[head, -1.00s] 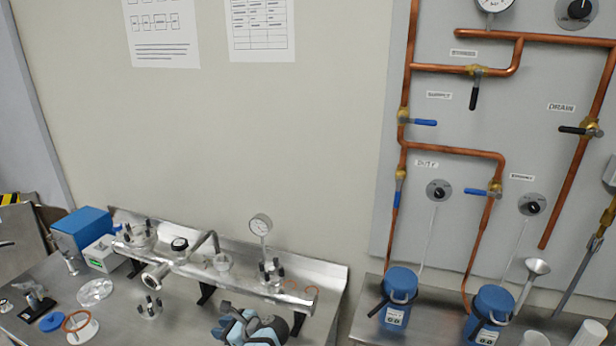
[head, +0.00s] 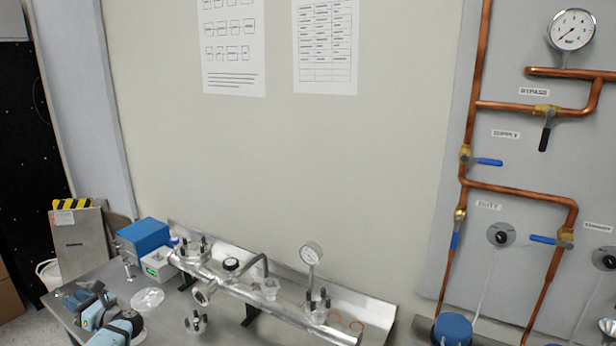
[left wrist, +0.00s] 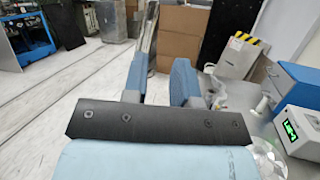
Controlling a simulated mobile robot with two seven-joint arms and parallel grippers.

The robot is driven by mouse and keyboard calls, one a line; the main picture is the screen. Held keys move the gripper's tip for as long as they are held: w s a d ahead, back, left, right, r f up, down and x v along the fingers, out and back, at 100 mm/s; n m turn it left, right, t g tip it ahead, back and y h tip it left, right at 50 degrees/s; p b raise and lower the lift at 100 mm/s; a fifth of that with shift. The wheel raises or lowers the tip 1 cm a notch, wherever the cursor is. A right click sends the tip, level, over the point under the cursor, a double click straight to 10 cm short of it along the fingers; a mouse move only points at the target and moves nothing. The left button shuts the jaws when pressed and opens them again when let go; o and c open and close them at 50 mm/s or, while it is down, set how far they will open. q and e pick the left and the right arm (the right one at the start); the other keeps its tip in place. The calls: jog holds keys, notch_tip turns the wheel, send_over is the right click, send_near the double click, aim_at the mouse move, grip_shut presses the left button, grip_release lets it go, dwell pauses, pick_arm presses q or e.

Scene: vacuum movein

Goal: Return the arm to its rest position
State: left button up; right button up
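My left gripper (head: 84,296) shows at the lower left of the head view, by the left end of the steel bench (head: 160,325). It is light blue and dark grey. In the left wrist view its two blue fingers (left wrist: 160,80) stand apart with nothing held between them. Beyond the fingers are the floor and cardboard boxes. My right gripper is in neither view.
A blue box (head: 145,237) and a white device with a green display (head: 158,265) stand near the gripper. A metal manifold (head: 255,300) runs along the bench. A striped-edge panel (head: 80,245) stands left of the bench. Copper pipes (head: 520,192) are on the right wall.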

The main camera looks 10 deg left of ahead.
pick_arm(q)
jog(key=s+a+r, duration=0.2)
jog(key=a+r, duration=0.1)
jog(key=a, duration=0.1)
jog(key=s+d+f+n+t+h, duration=0.2)
jog(key=s+d+f+t+h, duration=0.3)
jog(key=d+f, duration=0.55)
jog(key=s+d+f+n+t+h, duration=0.1)
jog(key=s+d+f+t+h, duration=0.3)
jog(key=d+f+h, duration=0.6)
jog(key=s+d+n+h, duration=0.4)
jog(key=s+d, duration=0.5)
jog(key=d, duration=0.2)
jog(key=s+d+n+h, duration=0.45)
jog(key=s+d, duration=0.45)
jog(key=d, duration=0.3)
jog(key=w+d+r+n+t, duration=0.1)
jog(key=d+n, duration=0.4)
jog(key=d, duration=0.8)
jog(key=shift+d+t+h, duration=0.25)
jog(key=shift+t+h, duration=0.05)
jog(key=shift+h, duration=0.05)
